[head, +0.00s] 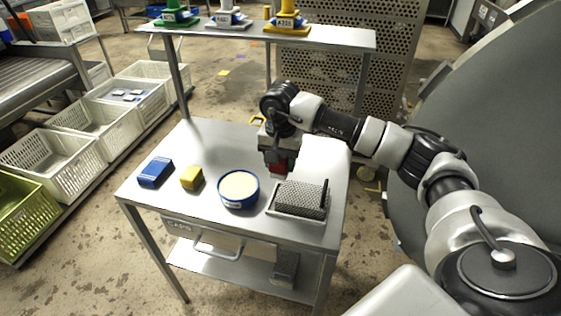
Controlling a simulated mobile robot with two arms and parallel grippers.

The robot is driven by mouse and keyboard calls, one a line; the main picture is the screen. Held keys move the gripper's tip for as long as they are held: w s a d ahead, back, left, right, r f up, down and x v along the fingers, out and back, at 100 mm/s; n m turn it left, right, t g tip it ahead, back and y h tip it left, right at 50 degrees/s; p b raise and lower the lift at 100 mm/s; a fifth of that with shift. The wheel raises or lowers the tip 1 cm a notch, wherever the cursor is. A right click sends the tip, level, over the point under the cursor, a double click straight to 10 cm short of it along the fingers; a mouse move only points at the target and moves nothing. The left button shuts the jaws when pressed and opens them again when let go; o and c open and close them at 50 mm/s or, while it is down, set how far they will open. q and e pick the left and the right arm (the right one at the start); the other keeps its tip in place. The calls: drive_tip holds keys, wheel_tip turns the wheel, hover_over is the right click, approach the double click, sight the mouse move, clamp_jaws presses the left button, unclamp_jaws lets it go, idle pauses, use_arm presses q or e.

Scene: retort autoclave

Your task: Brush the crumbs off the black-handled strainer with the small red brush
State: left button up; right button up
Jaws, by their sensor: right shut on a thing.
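The strainer (299,200) is a grey perforated metal piece with a black upright handle (325,193) at its right end. It sits in a shallow pale tray (297,217) at the front right of the metal table. Crumbs on it are too small to make out. My right gripper (279,158) points down over the table, just behind the strainer. It is shut on a small red thing (279,169), which looks like the red brush; the gripper hides its upper part. I cannot tell whether its lower end touches the table. My left gripper is out of view.
Left of the strainer on the table (215,150) stand a round blue tub (239,203) with pale contents, a yellow block (191,178) and a blue block (155,172). A raised shelf (330,38) runs behind. The table's back left is clear.

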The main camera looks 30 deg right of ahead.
drive_tip(key=shift+r+p, duration=0.95)
drive_tip(key=shift+r, duration=0.6)
drive_tip(key=shift+s, duration=0.1)
